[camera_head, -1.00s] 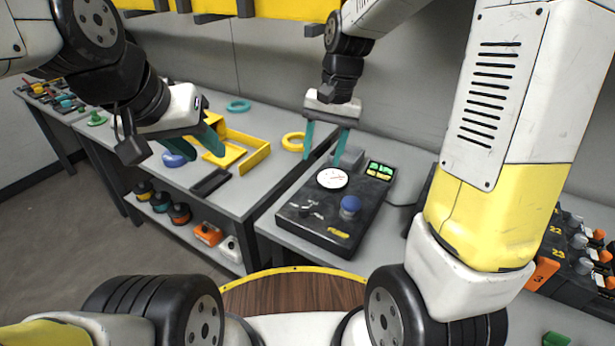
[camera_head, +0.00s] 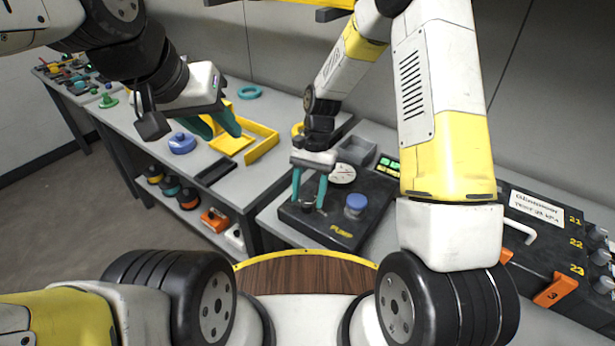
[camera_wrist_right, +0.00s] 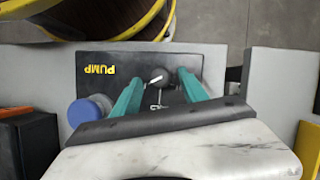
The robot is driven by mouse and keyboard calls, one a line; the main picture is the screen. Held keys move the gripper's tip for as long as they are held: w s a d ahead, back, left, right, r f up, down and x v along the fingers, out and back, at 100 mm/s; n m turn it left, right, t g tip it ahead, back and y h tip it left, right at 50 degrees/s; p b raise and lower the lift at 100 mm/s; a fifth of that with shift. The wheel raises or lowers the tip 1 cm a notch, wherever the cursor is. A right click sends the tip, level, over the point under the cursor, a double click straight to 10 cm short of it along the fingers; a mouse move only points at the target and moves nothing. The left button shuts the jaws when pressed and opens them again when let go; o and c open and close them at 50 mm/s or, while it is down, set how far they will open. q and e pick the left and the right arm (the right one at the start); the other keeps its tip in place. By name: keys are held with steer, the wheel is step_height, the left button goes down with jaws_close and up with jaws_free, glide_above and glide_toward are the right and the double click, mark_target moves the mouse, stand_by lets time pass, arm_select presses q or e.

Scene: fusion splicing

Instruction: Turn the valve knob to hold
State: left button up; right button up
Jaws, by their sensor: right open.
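The black pump box (camera_head: 335,228) lies on the right-hand bench, with a round gauge (camera_head: 343,174) and a blue knob (camera_head: 355,204) on its top. The small valve knob (camera_wrist_right: 157,76) with a pale pointer sits near the yellow PUMP lettering in the right wrist view. My right gripper (camera_head: 308,208) is open over it, with one teal finger on each side. The fingers partly hide the knob in the head view, and contact cannot be told. My left gripper (camera_head: 223,136) is open and empty above the left bench.
A yellow tray (camera_head: 262,146), a blue lidded dish (camera_head: 182,143) and a teal ring (camera_head: 249,92) lie on the left bench. A grey open box (camera_head: 357,150) stands behind the pump box. A black case (camera_head: 535,250) stands at the right.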

steer(key=shift+s+f, duration=0.3)
steer(key=shift+f, duration=0.3)
jaws_close()
steer(key=shift+a+n, duration=0.1)
steer(key=shift+n, duration=0.2)
steer(key=n+h, duration=0.2)
steer(key=n, duration=0.3)
steer(key=shift+a+n, duration=0.15)
steer(key=shift+n, duration=0.15)
steer(key=n+h, duration=0.1)
steer(key=n, duration=0.1)
steer(key=n+h, duration=0.1)
steer(key=n, duration=0.2)
steer(key=shift+a+t, duration=0.1)
steer(key=shift+t, duration=0.3)
steer(key=shift+n, duration=0.4)
